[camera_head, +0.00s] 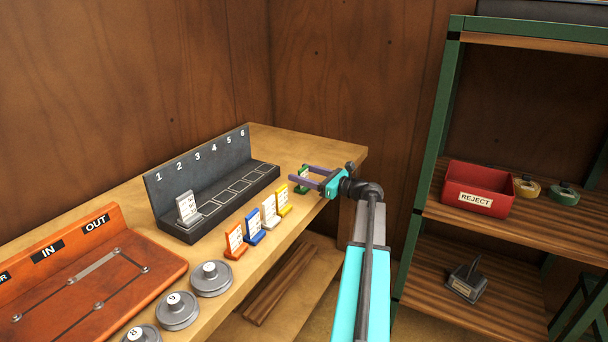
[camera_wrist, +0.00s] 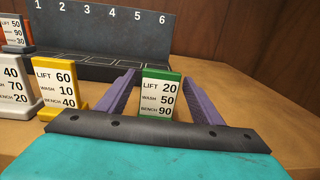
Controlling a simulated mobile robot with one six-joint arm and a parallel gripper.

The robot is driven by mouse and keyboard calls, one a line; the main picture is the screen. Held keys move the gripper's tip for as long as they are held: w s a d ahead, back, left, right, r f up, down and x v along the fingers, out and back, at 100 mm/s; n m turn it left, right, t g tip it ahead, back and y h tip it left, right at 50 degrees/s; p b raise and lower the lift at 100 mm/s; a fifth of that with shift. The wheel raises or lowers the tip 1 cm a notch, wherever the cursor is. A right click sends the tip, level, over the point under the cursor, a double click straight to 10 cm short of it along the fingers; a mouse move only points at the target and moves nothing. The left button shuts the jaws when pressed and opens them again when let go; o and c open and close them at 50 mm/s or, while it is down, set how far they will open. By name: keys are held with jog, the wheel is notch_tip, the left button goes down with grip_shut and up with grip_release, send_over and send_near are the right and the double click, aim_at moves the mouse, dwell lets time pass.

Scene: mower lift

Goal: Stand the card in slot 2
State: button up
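A green card (camera_wrist: 160,95) reading LIFT 20, WASH 50, BENCH 90 stands upright on the bench; it also shows in the head view (camera_head: 302,173). My gripper (camera_head: 305,178) is open, its purple fingers on either side of the green card, with gaps visible in the wrist view (camera_wrist: 160,88). The dark rack (camera_head: 226,164) has slots numbered 1 to 6. A grey-white card (camera_head: 187,207) stands in slot 1. Slot 2 and the slots beyond it look empty.
Orange (camera_head: 235,243), blue (camera_head: 256,231), white (camera_head: 270,212) and yellow (camera_head: 283,200) cards stand in a row in front of the rack. Numbered weights (camera_head: 211,278) and an orange IN/OUT board (camera_head: 90,270) lie left. A red REJECT bin (camera_head: 477,187) sits on the right shelf.

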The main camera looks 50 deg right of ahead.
jog(key=shift+f+b, duration=0.1)
jog(key=shift+b, duration=0.5)
jog(key=v, duration=1.3)
jog(key=shift+s, duration=0.4)
jog(key=shift+o, duration=0.5)
jog(key=r+m+p, duration=0.1)
jog(key=m+p, duration=0.2)
jog(key=m, duration=0.9)
jog(key=s+r+m+p, duration=0.1)
jog(key=m+p, duration=0.2)
jog(key=m, duration=0.9)
jog(key=s+d+r+m+p, duration=0.1)
jog(key=m+p, duration=0.2)
jog(key=m, duration=0.9)
jog(key=shift+s+r+p, duration=0.1)
jog(key=shift+s+p, duration=0.05)
jog(key=shift+p, duration=0.2)
